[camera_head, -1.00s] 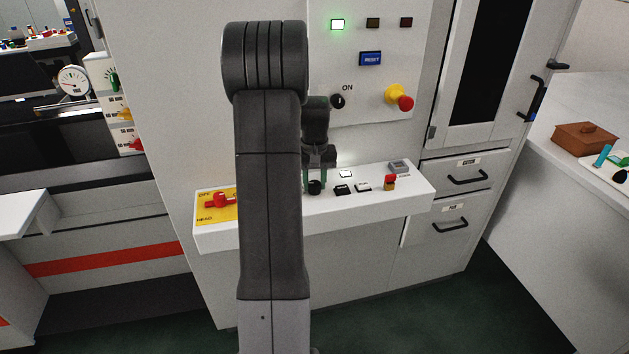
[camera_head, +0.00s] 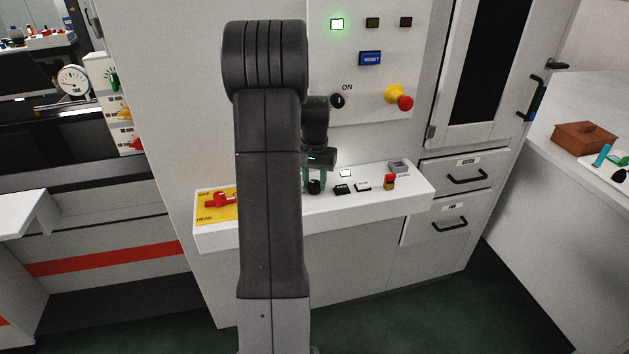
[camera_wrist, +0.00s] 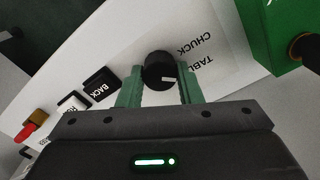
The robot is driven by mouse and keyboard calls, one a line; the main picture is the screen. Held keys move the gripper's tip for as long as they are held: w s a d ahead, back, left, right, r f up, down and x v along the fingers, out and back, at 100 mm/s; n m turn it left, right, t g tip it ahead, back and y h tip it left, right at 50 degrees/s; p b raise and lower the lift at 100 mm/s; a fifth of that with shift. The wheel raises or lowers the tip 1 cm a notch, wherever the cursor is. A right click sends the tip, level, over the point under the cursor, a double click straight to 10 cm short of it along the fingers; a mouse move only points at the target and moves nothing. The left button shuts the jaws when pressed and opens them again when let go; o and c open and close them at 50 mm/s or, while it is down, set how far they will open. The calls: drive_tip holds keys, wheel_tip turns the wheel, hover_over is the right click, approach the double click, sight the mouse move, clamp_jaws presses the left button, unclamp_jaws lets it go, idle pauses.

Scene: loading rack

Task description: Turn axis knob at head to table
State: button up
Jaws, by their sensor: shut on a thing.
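The black round knob (camera_head: 314,187) stands on the white control shelf, partly hidden by my arm in the head view. In the wrist view the knob (camera_wrist: 157,66) shows a white pointer mark aimed to the right of the picture. Upside-down labels TABLE and CHUCK (camera_wrist: 199,57) are printed to its right. My gripper (camera_head: 317,178) is over the knob, its green fingers on either side of it. In the wrist view my gripper (camera_wrist: 160,82) is shut on the knob. Any label on the far side is hidden.
The white shelf (camera_head: 330,215) also carries black and white buttons (camera_head: 342,189), a red-topped switch (camera_head: 389,181) and a red lever (camera_head: 221,199) on a yellow plate. The upright panel behind has a red emergency button (camera_head: 405,103).

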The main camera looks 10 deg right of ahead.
sight(315, 182)
drive_tip(key=o, duration=1)
drive_tip(key=shift+r, duration=0.15)
wheel_tip(315, 182, up, 14)
drive_tip(key=shift+f+b, duration=0.2)
drive_tip(key=shift+b, duration=0.1)
drive_tip(key=shift+f, duration=0.1)
wheel_tip(315, 182, down, 14)
drive_tip(key=shift+r+p, duration=0.15)
drive_tip(key=shift+p, duration=0.15)
